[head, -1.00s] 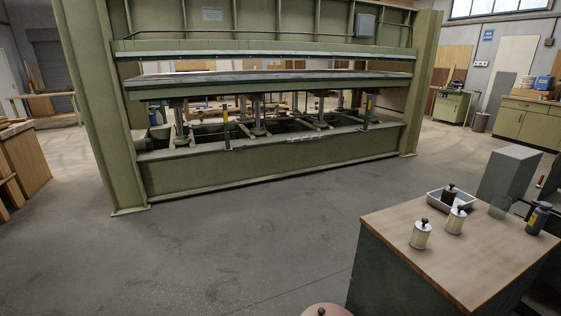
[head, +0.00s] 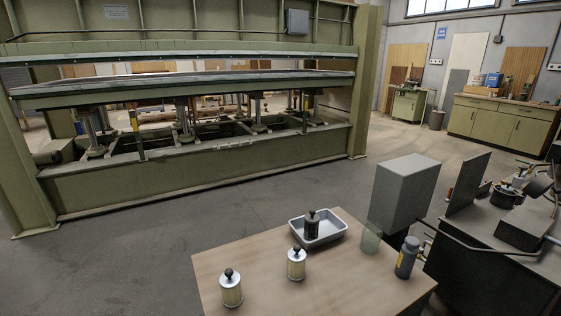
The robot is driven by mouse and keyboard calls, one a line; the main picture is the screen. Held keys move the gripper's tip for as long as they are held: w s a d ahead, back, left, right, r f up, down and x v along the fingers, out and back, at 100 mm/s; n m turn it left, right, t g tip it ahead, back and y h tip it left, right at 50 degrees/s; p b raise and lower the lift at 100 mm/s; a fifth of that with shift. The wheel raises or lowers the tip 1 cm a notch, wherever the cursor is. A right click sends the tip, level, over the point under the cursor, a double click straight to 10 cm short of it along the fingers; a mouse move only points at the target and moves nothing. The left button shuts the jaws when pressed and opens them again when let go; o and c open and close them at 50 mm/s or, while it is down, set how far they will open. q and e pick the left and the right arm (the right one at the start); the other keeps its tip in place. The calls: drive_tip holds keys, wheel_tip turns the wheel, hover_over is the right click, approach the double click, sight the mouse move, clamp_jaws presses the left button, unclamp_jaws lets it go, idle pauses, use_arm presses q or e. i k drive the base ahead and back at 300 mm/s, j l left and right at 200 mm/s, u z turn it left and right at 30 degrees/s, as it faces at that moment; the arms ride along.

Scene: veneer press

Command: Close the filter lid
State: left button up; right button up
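Neither of my grippers is in view. I cannot tell for sure which part is the filter lid. A dark flat panel (head: 467,183) stands upright and slightly tilted on the dark machine unit (head: 484,262) at the right, beside a grey box (head: 403,195). Two pale canisters with dark knobs stand on the wooden-topped table, a left canister (head: 231,289) and a right canister (head: 296,264). A dark cylinder with a knob (head: 312,224) stands in a grey tray (head: 331,230) behind them.
The wooden tabletop (head: 245,258) also carries a greenish clear cup (head: 371,239) and a dark grey bottle (head: 407,258). A bent pipe (head: 470,244) runs along the machine unit. The large green press (head: 200,160) stands behind. Grey floor (head: 110,255) is free between press and table.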

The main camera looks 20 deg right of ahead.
sight(539, 185)
drive_tip(key=l+z, duration=0.4)
drive_tip(key=i+l+z, duration=0.1)
drive_tip(key=l+z, duration=0.3)
drive_tip(key=i+l+z, duration=0.15)
drive_tip(key=l+z, duration=0.4)
drive_tip(key=z, duration=0.85)
drive_tip(key=i+j, duration=0.05)
